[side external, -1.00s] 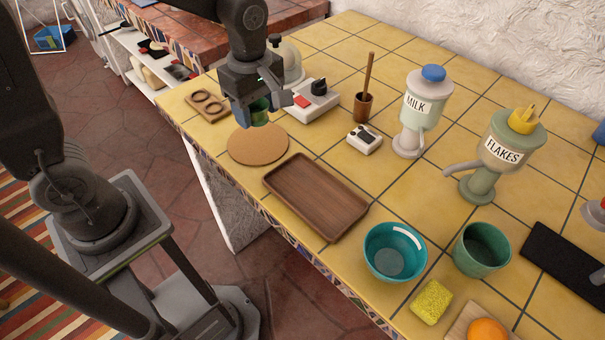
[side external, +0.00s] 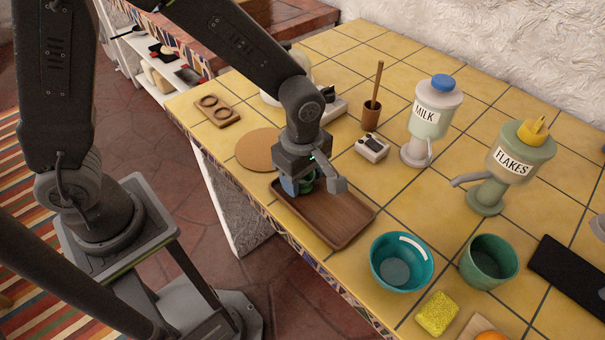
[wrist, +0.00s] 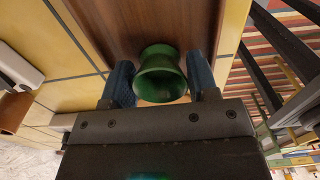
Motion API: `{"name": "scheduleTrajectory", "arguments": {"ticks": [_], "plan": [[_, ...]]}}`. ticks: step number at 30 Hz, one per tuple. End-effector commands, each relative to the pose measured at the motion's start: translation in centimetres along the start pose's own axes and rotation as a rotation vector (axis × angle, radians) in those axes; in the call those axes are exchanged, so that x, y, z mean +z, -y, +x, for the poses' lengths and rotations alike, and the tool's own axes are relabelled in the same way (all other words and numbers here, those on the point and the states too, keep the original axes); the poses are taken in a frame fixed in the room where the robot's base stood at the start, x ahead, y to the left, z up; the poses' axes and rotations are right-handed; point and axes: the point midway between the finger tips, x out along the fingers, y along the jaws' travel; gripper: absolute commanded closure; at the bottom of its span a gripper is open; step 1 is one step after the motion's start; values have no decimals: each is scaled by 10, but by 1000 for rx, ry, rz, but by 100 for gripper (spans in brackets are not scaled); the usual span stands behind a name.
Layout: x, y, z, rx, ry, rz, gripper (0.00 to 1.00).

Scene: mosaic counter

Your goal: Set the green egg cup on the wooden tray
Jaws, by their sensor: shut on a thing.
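The green egg cup (wrist: 161,75) is between the two blue fingers of my gripper (wrist: 163,85) in the wrist view, and the gripper is shut on it. In the side view my gripper (side external: 305,186) is over the far left end of the wooden tray (side external: 335,218), with a small part of the egg cup (side external: 306,182) showing between the fingers. The tray also shows behind the cup in the wrist view (wrist: 150,22). The cup's base is hidden, so I cannot tell whether it touches the tray.
A round cork mat (side external: 256,148) lies just beyond the tray. A teal bowl (side external: 384,276) and a green pot (side external: 489,262) stand to its right. A small white device (side external: 372,147), milk dispenser (side external: 434,118) and flakes dispenser (side external: 505,165) stand behind. The tray's right part is clear.

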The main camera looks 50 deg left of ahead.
Motion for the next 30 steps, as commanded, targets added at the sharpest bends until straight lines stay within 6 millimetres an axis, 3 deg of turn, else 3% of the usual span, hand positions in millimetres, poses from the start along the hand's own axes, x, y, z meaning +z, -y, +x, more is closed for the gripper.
{"name": "scheduleTrajectory", "arguments": {"ticks": [8, 9, 17, 25, 30], "plan": [[0, 0, 2, 0, 0, 0, 71], [0, 0, 3, 0, 0, 0, 45], [0, 0, 3, 0, 0, 0, 20], [0, 0, 1, 1, 0, 0, 20], [0, -1, -18, 6, 2, 0, 20]]}}
